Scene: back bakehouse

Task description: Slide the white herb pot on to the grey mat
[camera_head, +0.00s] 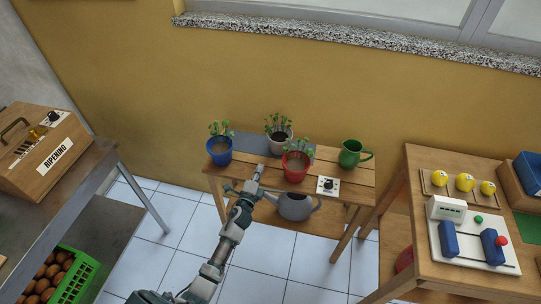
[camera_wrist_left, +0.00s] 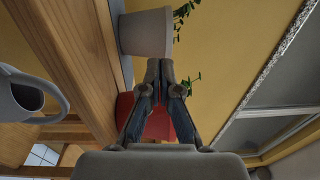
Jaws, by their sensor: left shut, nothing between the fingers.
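The white herb pot (camera_head: 281,143), with green seedlings, stands upright at the back of the slatted wooden bench. The grey mat (camera_head: 250,144) lies along the back of the bench, showing left of the white pot. I cannot tell how much of the pot's base is over it. My left gripper (camera_head: 258,170) is shut and empty over the bench's front, between the blue pot and the red pot. In the left wrist view the shut fingertips (camera_wrist_left: 164,66) appear just beside the white pot (camera_wrist_left: 147,34); contact is unclear. My right gripper is out of view.
A blue pot (camera_head: 219,151) stands left and a red pot (camera_head: 294,169) right of my gripper. A green jug (camera_head: 350,154) and a small dial box (camera_head: 327,185) are further right. A grey watering can (camera_head: 295,207) is below. The wall rises behind.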

